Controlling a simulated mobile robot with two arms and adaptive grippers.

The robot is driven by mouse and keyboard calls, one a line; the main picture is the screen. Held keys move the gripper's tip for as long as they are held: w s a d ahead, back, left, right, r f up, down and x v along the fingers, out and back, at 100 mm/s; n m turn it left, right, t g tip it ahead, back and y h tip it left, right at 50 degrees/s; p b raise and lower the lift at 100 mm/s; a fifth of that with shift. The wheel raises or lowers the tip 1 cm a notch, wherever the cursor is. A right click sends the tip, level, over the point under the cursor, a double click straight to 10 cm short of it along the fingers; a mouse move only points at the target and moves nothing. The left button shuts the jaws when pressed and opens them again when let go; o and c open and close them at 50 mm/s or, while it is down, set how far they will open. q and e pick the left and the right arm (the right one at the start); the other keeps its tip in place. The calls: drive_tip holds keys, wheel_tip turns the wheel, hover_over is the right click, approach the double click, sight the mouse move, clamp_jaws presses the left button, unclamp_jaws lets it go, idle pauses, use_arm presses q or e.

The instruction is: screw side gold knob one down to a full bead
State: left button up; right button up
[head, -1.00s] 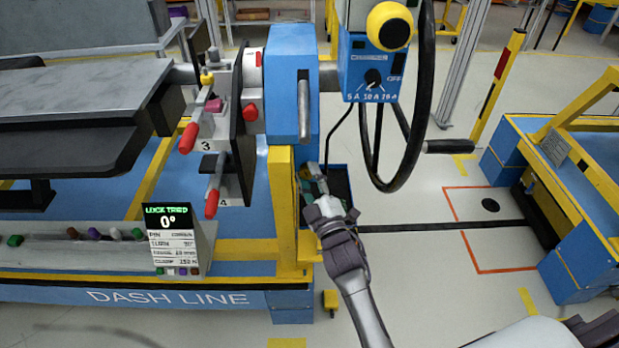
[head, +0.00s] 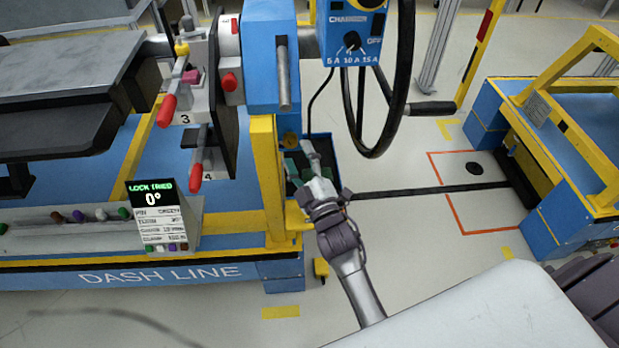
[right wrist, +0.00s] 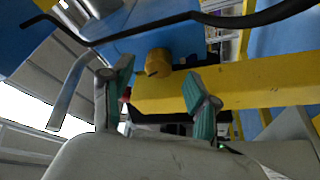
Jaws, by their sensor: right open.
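A gold knob (head: 290,140) shows small beside the yellow post, under the blue upright housing. In the right wrist view the gold knob (right wrist: 158,62) is larger, against the blue underside and at the edge of a yellow beam. My right gripper (head: 302,164) is below the knob and in front of it. In the right wrist view my right gripper (right wrist: 158,88) is open, its green pads apart, with the knob beyond and between the tips; I see no contact. My left gripper is out of view.
The yellow post (head: 266,180) stands close left of my right gripper. The black steering wheel (head: 402,90) and a hanging cable are above right. A display (head: 152,198) reads 0°. Red-tipped levers (head: 166,108) are to the left. Open floor lies to the right.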

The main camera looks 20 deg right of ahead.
drive_tip(key=v, duration=0.8)
drive_tip(key=shift+s, duration=0.3)
drive_tip(key=shift+f, duration=0.1)
